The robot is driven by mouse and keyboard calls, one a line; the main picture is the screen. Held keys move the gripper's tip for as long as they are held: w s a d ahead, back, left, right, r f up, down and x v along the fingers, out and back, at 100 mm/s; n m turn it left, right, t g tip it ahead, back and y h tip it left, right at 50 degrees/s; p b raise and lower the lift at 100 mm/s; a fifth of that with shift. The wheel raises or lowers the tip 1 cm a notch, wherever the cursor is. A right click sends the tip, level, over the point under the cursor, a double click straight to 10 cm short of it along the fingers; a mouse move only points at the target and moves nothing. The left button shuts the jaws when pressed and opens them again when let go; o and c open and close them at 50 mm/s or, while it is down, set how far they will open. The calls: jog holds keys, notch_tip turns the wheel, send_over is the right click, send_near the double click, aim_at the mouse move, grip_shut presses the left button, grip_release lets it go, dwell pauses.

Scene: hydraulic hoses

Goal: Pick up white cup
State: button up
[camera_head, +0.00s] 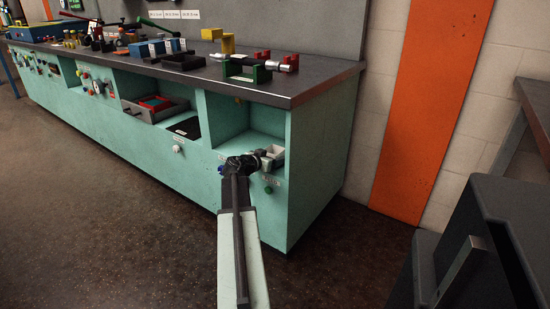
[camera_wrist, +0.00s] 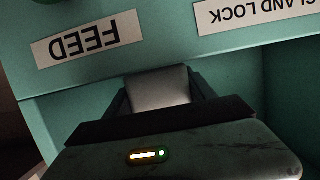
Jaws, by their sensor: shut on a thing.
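The white cup (camera_head: 276,151) is a small, pale, squarish shape at the lower front of the bench's right open compartment in the head view. My gripper (camera_head: 266,158) reaches it from the left and front. In the wrist view the cup (camera_wrist: 158,88) shows as a smooth pale face between the two dark fingers of my gripper (camera_wrist: 162,90). The fingers are shut on it. The gripper body hides the cup's near part. I cannot tell whether the cup touches the compartment floor.
The teal bench (camera_head: 318,170) has open compartments; a grey drawer (camera_head: 140,113) sticks out at left. Its top holds a green block (camera_head: 246,72) and a silver cylinder (camera_head: 272,65). The wrist view shows a FEED label (camera_wrist: 88,38). A dark cabinet (camera_head: 490,245) stands at right.

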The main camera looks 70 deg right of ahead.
notch_tip(320, 180, up, 10)
jog(key=p, duration=0.9)
jog(key=shift+p, duration=0.3)
jog(key=shift+w, duration=0.1)
